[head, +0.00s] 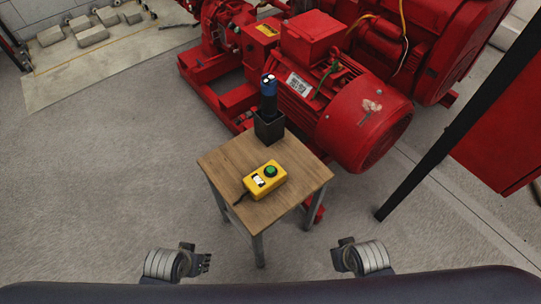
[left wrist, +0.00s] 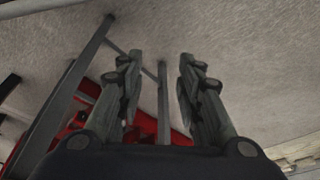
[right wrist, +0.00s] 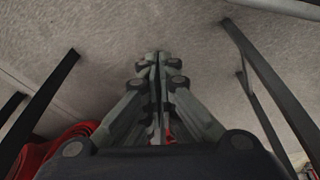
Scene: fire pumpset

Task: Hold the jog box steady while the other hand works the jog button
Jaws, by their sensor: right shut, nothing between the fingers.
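The jog box (head: 264,180) is a yellow box lying on the small wooden-topped table (head: 222,164) in the head view. A round green button (head: 271,171) and a black-and-white part (head: 258,181) are on its top. A short dark cable leaves its left end. My left gripper (head: 204,263) is low and left of the table, apart from the box. Its fingers stand apart and empty in the left wrist view (left wrist: 160,60). My right gripper (head: 343,246) is low and right of the table. Its fingers meet with nothing between them in the right wrist view (right wrist: 156,60).
A blue-and-black handheld item (head: 268,92) stands upright in a dark square holder (head: 269,127) at the table's back corner. The red pumpset (head: 340,100) is close behind the table. A dark post (head: 455,130) stands at right.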

